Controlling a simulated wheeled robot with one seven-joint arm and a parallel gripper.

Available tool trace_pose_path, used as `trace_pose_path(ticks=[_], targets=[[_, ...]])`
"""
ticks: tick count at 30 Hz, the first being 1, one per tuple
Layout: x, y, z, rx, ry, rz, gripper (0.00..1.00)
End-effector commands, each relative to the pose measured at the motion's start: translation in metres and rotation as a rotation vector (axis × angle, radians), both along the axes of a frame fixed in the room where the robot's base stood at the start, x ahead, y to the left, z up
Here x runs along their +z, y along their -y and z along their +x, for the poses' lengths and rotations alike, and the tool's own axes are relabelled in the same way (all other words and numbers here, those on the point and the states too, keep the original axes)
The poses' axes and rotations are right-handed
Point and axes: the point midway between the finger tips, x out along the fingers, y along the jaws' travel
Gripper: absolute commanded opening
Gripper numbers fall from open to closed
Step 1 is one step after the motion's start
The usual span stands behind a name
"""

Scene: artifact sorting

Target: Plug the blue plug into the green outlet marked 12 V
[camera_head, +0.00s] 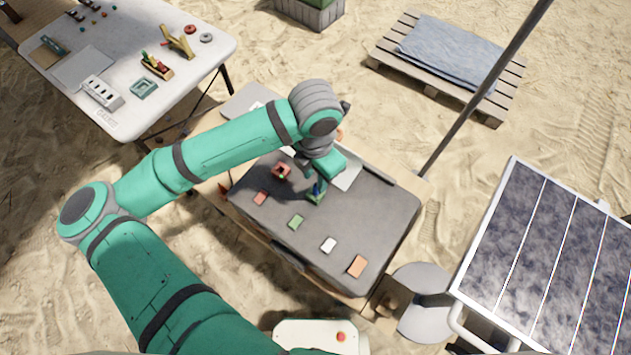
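My gripper (317,184) points down over the dark grey work surface, at the end of my green arm. A small blue plug (317,189) shows between its fingertips, and the gripper appears shut on it. The green outlet (315,199) is a small block directly below the plug. The plug is at or just above its top; I cannot tell whether it is inserted. The 12 V marking is too small to read. A red outlet block (282,172) stands to the left of the gripper.
Flat red (260,198), green (296,222), white (328,245) and orange (356,266) cards lie along the near side of the grey surface (385,215). A white table (190,85) with tools stands at upper left. A solar panel (560,255) is at right.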

Motion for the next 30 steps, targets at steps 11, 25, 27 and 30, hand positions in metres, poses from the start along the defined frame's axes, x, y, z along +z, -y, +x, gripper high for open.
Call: trace_pose_path(ticks=[11, 25, 27, 30], targets=[[0.057, 0.0, 0.0, -0.001, 0.001, 0.0, 0.3], [0.067, 0.0, 0.0, -0.001, 0.001, -0.001, 0.3], [0.067, 0.0, 0.0, 0.0, 0.001, -0.001, 0.3], [0.067, 0.0, 0.0, -0.001, 0.001, -0.001, 0.3]])
